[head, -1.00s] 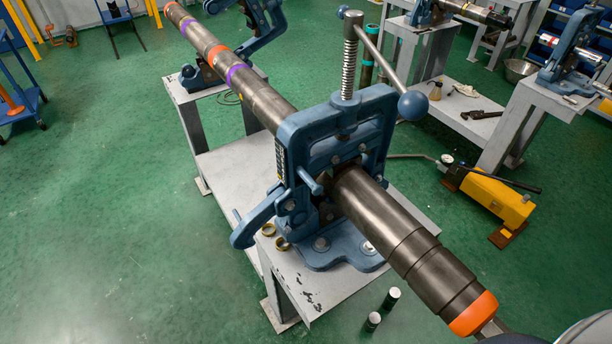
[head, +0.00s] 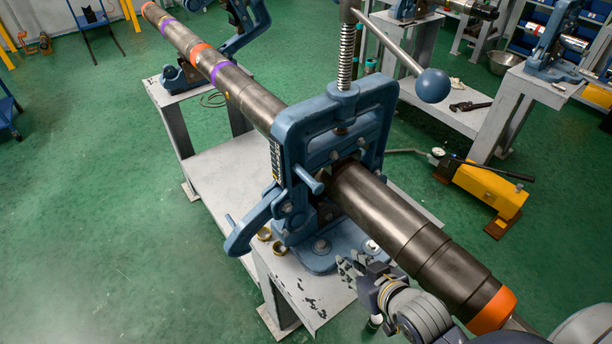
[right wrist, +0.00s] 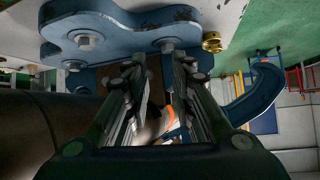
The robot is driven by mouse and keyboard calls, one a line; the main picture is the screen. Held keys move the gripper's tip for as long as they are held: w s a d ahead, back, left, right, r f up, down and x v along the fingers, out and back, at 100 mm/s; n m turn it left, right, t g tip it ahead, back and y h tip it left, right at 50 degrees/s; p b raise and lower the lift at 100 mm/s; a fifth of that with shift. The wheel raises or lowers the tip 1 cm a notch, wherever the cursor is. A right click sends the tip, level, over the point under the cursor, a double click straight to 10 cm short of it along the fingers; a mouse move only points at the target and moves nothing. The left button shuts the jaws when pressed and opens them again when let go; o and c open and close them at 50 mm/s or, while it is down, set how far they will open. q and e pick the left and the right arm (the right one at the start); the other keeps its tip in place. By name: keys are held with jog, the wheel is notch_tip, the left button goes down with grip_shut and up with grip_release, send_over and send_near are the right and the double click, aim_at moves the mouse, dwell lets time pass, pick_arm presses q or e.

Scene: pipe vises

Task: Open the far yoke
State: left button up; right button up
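The far vise's blue yoke (head: 246,22) is at the top of the head view, cut off by the frame. It looks tilted to the right, clear of the long pipe (head: 255,100); its latch is too small to tell. The near vise's blue yoke (head: 290,150) stands upright around the pipe, with its hooked latch (head: 252,222) sticking out to the left. My left gripper is not in view.
Brass rings (head: 278,247) lie on the near bench (head: 310,290). The near screw's handle ball (head: 433,85) sticks out right. A yellow pump (head: 488,190) stands on the floor at right, near another bench (head: 450,112). Green floor at left is open.

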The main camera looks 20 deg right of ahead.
jog(key=w+a+r+t+y, duration=0.1)
jog(key=w+r+t+y, duration=0.2)
jog(key=r, duration=0.6)
jog(key=t+y, duration=0.2)
jog(key=t, duration=0.2)
send_near(296, 167)
jog(key=v, duration=0.4)
jog(key=shift+x, duration=0.8)
jog(key=x, duration=0.3)
jog(key=p+x, duration=0.1)
jog(key=x, duration=0.5)
jog(key=shift+w+f+p, duration=0.3)
jog(key=shift+p, duration=0.05)
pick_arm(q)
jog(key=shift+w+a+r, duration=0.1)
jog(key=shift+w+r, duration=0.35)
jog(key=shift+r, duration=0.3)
pick_arm(e)
grip_shut()
